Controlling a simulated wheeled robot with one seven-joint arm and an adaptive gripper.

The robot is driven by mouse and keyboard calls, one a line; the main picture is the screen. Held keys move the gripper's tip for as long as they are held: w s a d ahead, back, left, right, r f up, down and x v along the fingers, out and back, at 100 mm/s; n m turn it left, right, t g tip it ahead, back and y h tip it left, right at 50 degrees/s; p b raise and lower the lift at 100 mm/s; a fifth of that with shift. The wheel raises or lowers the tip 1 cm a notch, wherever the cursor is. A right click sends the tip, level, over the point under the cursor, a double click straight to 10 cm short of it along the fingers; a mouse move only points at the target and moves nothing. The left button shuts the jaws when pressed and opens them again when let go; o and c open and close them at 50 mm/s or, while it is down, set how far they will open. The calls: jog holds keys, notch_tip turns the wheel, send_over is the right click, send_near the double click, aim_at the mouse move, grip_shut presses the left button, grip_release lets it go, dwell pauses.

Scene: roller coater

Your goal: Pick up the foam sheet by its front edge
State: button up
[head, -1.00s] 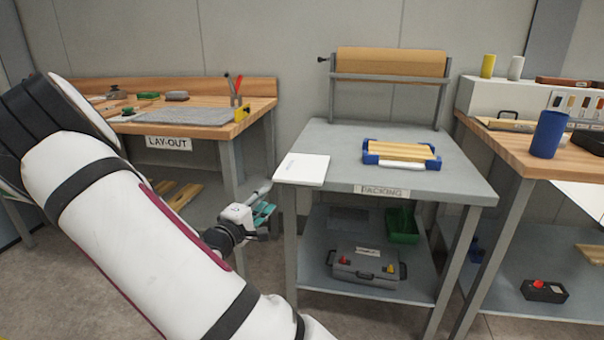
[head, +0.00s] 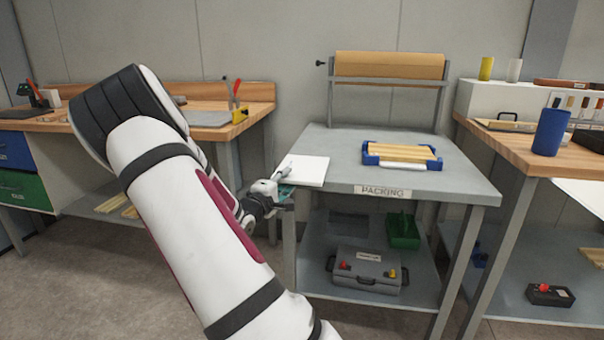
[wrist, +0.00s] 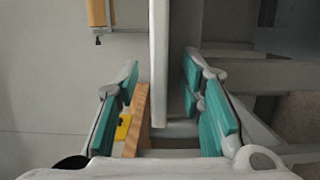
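The foam sheet (head: 309,171) is a flat white sheet. It lies on the left front part of the grey packing table (head: 350,150). In the wrist view the foam sheet (wrist: 158,65) appears as a thin pale upright strip, seen nearly edge-on. My gripper (head: 284,188) is beside the sheet's left front corner, at about table height. In the wrist view my gripper (wrist: 166,88) is open, with teal pads on both sides of the strip and visible gaps to each. I cannot tell how deep the sheet's edge reaches between the pads. My arm hides part of the area left of the table.
A blue-ended tray with wooden slats (head: 401,155) stands right of the sheet. A paper roll (head: 389,65) is at the back. The lower shelf holds a grey case (head: 366,271) and a green bin (head: 403,232). A wooden bench (head: 255,91) stands to the left.

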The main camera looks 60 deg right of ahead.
grip_shut()
jog(key=shift+r, duration=0.15)
